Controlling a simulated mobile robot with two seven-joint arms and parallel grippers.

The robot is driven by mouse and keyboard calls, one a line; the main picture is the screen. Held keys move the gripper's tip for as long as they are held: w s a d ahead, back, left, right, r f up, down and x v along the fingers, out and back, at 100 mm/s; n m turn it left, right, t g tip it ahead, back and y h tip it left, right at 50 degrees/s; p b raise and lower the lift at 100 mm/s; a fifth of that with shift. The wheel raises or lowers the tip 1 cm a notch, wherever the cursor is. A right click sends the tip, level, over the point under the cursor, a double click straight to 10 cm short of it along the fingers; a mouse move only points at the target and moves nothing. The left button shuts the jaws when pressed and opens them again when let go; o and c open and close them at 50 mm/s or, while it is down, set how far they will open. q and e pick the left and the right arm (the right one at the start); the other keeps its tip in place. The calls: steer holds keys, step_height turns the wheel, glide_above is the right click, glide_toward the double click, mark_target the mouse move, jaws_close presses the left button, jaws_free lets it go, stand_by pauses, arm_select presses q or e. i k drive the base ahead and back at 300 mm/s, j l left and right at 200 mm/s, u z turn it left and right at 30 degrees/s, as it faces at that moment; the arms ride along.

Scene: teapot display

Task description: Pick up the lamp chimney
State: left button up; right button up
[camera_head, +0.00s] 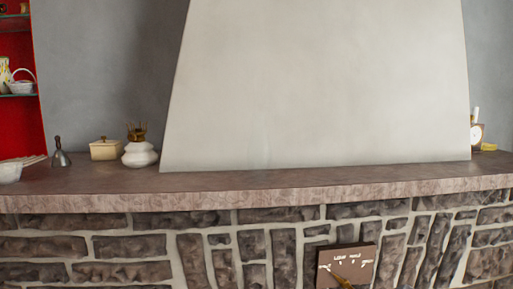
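No lamp chimney can be clearly made out in the head view. A white rounded lamp base (140,155) with a brass burner (137,133) stands upright on the stone mantel shelf (300,187), left of the chimney hood. No glass shows clearly above the burner. Neither of my grippers is in view.
Left of the lamp are a cream lidded box (104,150), a grey bell (61,153) and a white bowl (11,173). A red shelf niche (16,127) holds crockery. A clock (477,134) stands far right. The shelf before the hood (320,80) is clear. A brown sign (347,262) is below.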

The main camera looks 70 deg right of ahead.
mark_target(259, 156)
steer(key=z, duration=2.6)
